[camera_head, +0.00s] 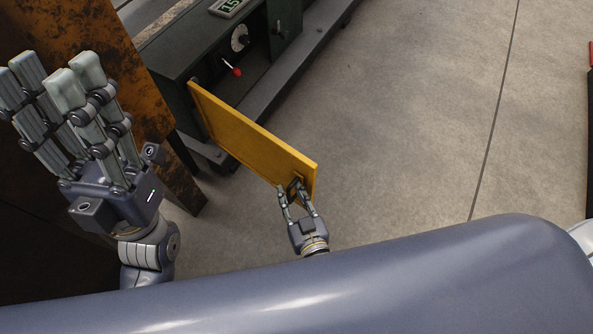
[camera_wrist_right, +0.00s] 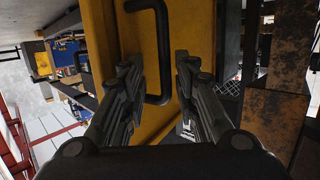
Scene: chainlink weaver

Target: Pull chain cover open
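The yellow chain cover (camera_head: 250,138) stands swung out from the dark green machine, its far end close to the machine body. Its near end is by my right gripper (camera_head: 295,187). In the right wrist view the cover (camera_wrist_right: 105,50) fills the middle, with a black bar handle (camera_wrist_right: 163,45) on its face. My right gripper (camera_wrist_right: 158,75) has its fingers apart on either side of the handle's lower part, with gaps visible; contact cannot be told. My left gripper (camera_head: 55,75) is raised at the left, fingers spread and empty, away from the cover.
The green machine (camera_head: 165,50) has a dial, a red-knobbed lever (camera_head: 236,71) and a small display (camera_head: 229,6). A rusty panel (camera_head: 95,30) stands at the left, close to my left gripper. The concrete floor (camera_head: 420,110) to the right is clear.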

